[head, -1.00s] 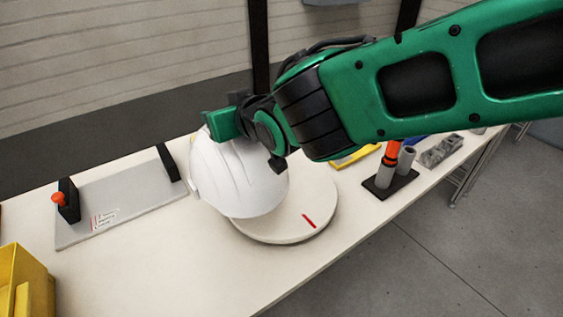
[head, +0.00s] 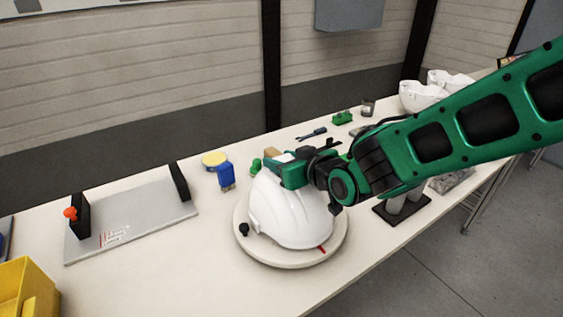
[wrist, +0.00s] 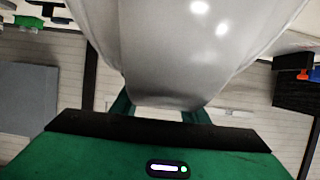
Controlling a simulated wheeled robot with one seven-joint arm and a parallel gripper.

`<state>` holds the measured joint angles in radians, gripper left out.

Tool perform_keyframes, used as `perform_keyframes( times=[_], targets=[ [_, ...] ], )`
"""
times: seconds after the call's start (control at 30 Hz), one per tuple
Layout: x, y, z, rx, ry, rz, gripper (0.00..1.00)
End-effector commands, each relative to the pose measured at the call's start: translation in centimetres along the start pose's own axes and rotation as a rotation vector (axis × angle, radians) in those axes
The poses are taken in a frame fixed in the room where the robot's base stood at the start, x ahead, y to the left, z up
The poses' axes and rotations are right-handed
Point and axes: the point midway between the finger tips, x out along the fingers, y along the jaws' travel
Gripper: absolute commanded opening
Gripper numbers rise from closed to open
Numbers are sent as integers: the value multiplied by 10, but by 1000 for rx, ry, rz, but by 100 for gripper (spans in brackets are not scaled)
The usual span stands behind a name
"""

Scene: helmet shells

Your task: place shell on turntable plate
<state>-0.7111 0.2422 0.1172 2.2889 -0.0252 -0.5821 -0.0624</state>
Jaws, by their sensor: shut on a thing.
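The white helmet shell (head: 287,217) is on or just over the round turntable plate (head: 270,257) in the head view. I cannot tell whether its underside touches the plate. The plate has a red mark near its front edge and a black knob at its left. My gripper (head: 301,166) is at the top rear of the shell, shut on it. In the wrist view the shell (wrist: 185,45) fills the upper middle, and my green fingers reach to its edge, with the fingertips partly hidden.
A grey fixture board (head: 135,222) with black blocks lies at left, and a yellow bin (head: 27,285) at the front left. A blue and yellow item (head: 219,170) stands behind the plate. White shells (head: 424,95) sit at the far right. The table front is clear.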

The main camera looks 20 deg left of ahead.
Motion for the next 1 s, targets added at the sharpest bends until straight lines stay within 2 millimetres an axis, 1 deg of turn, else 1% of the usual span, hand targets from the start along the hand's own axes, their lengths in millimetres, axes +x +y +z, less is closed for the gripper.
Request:
perform_keyframes(
  times=[0.03, 0.1, 0.4, 0.43, 0.47, 0.5, 0.83, 0.93, 1.0],
  targets=[
    [2, 0, 4, 0, 0, 0, 0],
    [3, 0, 6, 0, 2, 0, 0],
    [3, 0, 6, 0, 2, 1, 0],
    [3, 0, 8, 0, 1, 0, 43],
    [3, 0, 7, 0, 1, 0, 50],
    [3, 0, 7, 0, 1, 0, 59],
    [3, 0, 6, -1, 1, 0, 59],
    [-3, 0, 5, 0, 1, 0, 59],
    [-12, -1, 5, -1, 2, 0, 59]
  ],
)
